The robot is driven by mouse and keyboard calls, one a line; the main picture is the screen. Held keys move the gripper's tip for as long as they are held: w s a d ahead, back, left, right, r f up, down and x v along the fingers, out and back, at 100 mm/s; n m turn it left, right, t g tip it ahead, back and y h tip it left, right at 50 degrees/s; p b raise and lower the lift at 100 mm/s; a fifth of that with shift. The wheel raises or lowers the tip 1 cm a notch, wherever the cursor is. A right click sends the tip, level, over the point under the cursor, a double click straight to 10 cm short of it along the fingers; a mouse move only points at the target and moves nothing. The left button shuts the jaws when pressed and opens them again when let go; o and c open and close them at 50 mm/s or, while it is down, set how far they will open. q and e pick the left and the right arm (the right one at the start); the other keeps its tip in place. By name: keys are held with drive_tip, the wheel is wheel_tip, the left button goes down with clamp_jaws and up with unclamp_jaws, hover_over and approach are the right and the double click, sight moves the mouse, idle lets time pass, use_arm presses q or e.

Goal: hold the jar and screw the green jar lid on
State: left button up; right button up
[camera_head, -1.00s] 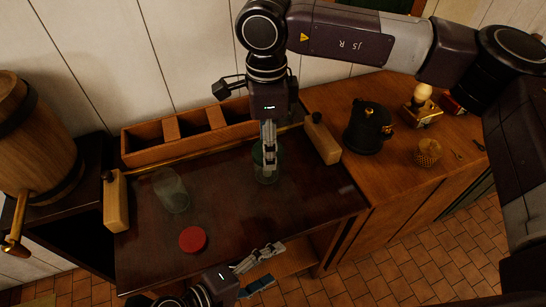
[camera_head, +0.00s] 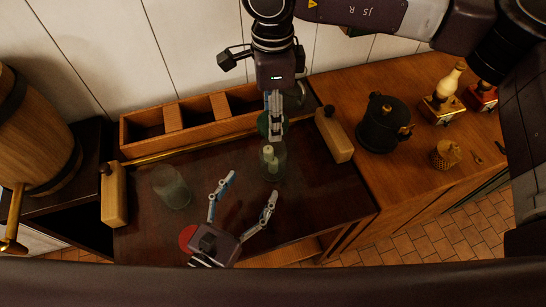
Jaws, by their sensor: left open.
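A clear jar (camera_head: 272,171) with pale contents stands on the dark tabletop, its mouth uncovered. The green jar lid (camera_head: 264,124) is just behind and above the jar's mouth in the picture, apart from it. My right gripper (camera_head: 274,118) comes down from above with its fingers closed together on the lid; they partly cover it. My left gripper (camera_head: 246,190) is open and empty in front of the jar, its two fingers spread and pointing toward the back. It does not touch the jar.
A second clear jar (camera_head: 171,188) stands on the left. A red lid (camera_head: 187,238) is partly hidden by my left gripper. A wooden compartment box (camera_head: 190,140) lines the back. A black pot (camera_head: 382,125) and small items stand on the right counter; a barrel (camera_head: 35,130) is far left.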

sight(273, 159)
use_arm(q)
drive_tip(key=shift+d, duration=0.1)
use_arm(e)
drive_tip(key=shift+s, duration=0.1)
use_arm(q)
drive_tip(key=shift+w+d, duration=0.15)
drive_tip(key=shift+w, duration=0.1)
drive_tip(key=x, duration=1.1)
drive_tip(key=shift+w, duration=0.15)
drive_tip(key=c, duration=1.8)
use_arm(e)
drive_tip(key=shift+f, duration=2.5)
drive_tip(key=shift+f, duration=0.1)
drive_tip(key=shift+f, duration=0.75)
drive_tip(key=shift+f, duration=0.6)
